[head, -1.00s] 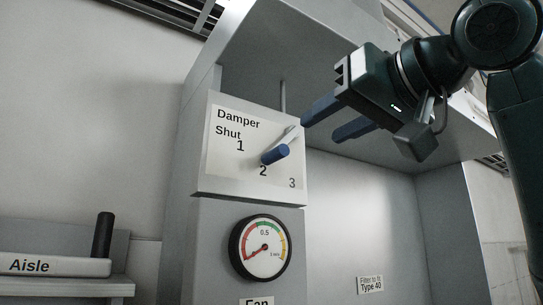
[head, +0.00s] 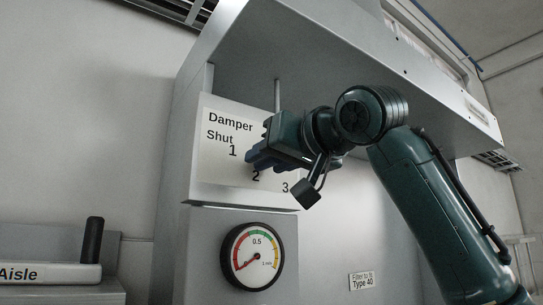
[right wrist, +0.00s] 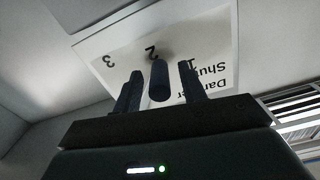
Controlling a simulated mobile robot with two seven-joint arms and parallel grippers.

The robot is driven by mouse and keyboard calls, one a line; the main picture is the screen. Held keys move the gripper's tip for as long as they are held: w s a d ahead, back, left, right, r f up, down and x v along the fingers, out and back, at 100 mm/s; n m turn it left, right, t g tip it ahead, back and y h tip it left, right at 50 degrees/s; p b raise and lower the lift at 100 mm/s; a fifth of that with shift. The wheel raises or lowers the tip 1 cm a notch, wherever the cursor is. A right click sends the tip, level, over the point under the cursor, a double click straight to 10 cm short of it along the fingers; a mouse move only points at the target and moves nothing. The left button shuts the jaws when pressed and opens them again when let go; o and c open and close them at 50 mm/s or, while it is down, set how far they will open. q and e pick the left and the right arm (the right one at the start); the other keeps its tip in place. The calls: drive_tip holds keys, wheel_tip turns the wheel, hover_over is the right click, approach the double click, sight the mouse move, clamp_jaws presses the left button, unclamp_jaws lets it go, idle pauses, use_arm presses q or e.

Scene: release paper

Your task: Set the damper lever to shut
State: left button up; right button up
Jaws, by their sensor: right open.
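The white damper panel (head: 215,165) reads "Damper", "Shut", 1, 2 and 3. My right gripper (head: 256,158) is at the panel, its blue fingers pointing left toward the marks, and it hides the lever in the head view. In the right wrist view the picture is upside down. A gap shows on each side of the grip. My left gripper is not in view.
A round gauge (head: 252,257) is on the cabinet below the panel. A grey hood (head: 330,55) overhangs above my right arm. An "Aisle" handle (head: 50,272) with a black grip is at lower left. A "Type 40" label (head: 362,281) is at lower right.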

drive_tip(key=shift+c, duration=0.2)
clamp_jaws()
idle(0.5)
